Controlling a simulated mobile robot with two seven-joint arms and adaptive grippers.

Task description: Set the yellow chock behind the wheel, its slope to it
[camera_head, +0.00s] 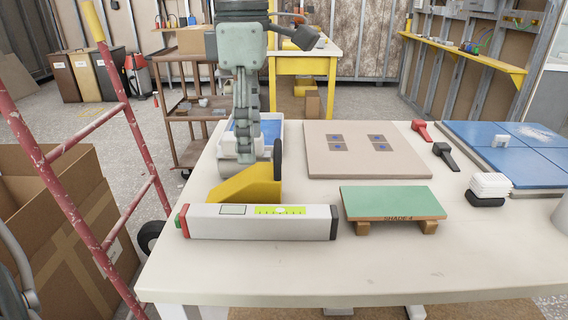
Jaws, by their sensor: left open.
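The yellow chock (246,191) lies on the white table behind the level, its top sloping and its lower front hidden by the level. A black upright disc (278,159), seemingly the wheel, stands just behind the chock's right end; their exact gap is unclear. My left gripper (245,150) comes down from the top, seen side-on, with its fingers above and behind the chock. It is open, and no thing shows held in it. It hides part of the white, blue-topped object (272,129) behind. My right gripper is not in view.
A spirit level (290,226) lies across the front. Right of it, a green board (390,202) rests on wooden blocks. A beige panel (320,165), red and black tools, a white-and-black stack (488,188) and blue tiles (525,165) take up the rest. The front strip is clear.

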